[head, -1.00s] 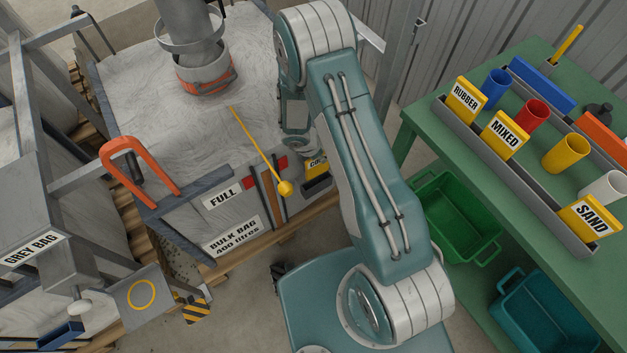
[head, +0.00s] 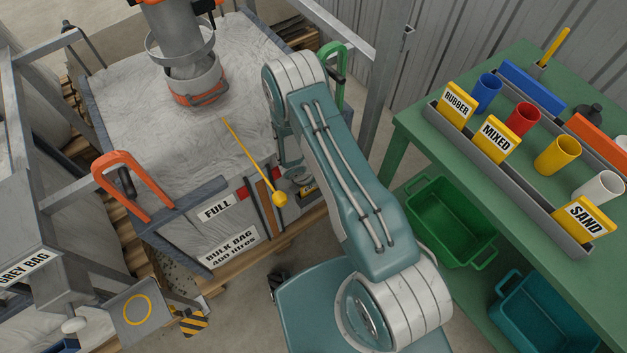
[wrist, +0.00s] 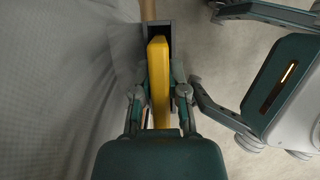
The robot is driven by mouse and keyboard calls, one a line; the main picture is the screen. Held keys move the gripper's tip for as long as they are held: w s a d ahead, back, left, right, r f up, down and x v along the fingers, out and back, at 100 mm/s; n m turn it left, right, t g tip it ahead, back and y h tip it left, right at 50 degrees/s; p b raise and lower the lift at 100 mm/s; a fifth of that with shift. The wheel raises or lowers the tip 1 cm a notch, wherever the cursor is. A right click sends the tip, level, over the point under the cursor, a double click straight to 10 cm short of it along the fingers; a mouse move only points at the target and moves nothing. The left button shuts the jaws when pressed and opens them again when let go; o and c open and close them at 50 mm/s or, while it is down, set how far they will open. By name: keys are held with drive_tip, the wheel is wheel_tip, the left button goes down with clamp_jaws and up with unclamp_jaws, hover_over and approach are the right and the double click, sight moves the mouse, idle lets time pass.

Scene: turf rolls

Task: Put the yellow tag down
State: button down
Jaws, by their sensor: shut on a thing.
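My gripper (wrist: 160,97) is shut on the yellow tag (wrist: 159,72), with a finger on each side of it. In the wrist view the tag's far end lies at a dark grey holder (wrist: 168,32) beside the bag; I cannot tell how deep it sits. My arm hides much of the gripper there.
The bulk bag (head: 120,95) stands on a pallet, with a FULL sign (head: 216,207) on its front. A yellow ball-ended rod (head: 253,160) crosses the bag's front. The green bench (head: 428,135) at right holds RUBBER, MIXED and SAND tags in a rack (head: 515,175).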

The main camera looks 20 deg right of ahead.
drive_tip(key=c, duration=0.7)
unclamp_jaws()
drive_tip(key=shift+o, duration=0.2)
